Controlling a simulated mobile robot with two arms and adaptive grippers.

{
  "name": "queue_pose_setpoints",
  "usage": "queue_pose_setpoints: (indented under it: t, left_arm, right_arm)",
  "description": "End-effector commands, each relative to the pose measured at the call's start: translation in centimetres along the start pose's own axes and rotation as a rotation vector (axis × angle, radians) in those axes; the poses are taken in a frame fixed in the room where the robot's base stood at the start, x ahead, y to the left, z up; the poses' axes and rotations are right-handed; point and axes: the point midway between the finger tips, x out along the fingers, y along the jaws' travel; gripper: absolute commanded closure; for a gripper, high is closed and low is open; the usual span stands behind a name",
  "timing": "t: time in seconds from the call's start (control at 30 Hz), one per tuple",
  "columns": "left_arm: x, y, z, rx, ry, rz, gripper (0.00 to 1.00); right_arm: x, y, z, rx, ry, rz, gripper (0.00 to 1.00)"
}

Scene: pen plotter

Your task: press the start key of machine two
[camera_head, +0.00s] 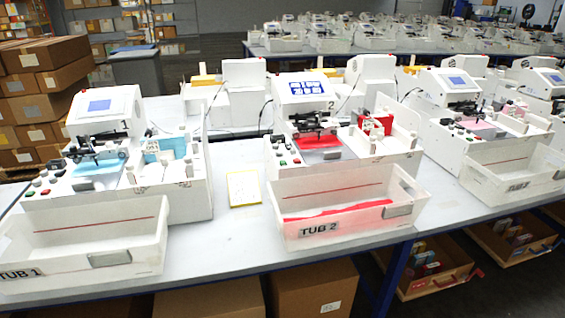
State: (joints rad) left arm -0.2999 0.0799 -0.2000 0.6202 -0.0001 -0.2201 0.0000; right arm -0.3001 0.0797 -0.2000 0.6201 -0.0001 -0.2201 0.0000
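Machine two (345,165) is the white plotter in the middle of the table, marked with a "2". Its tilted screen (306,88) shows several blue tiles. A small group of keys (284,152) sits on its left front deck, with dark, red and green caps. A green key (283,162) shows near the deck's front edge; the key labels are too small to read. A red sheet (320,142) lies under the pen carriage, and red cards stand in a holder (375,127) at its right. Neither of my grippers is in view.
Tub 2 (350,213) stands before machine two with red sheets inside. Machine one (105,140) and tub 1 (85,240) are at left, another machine (480,110) and its tub (515,165) at right. A yellow-edged paper (243,188) lies between machines on otherwise bare table.

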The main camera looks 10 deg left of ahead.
Motion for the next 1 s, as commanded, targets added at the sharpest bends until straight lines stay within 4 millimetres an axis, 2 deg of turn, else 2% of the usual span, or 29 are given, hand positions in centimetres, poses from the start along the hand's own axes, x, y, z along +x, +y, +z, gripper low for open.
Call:
queue_pose_setpoints:
  t: [0.07,0.6,1.0]
  left_arm:
    - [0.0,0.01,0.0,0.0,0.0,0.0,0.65]
    - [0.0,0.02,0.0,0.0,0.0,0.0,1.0]
    - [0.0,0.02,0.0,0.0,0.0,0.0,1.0]
  right_arm:
    - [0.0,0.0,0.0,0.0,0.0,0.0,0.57]
    - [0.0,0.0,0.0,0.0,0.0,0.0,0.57]
    - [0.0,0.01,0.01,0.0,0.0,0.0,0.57]
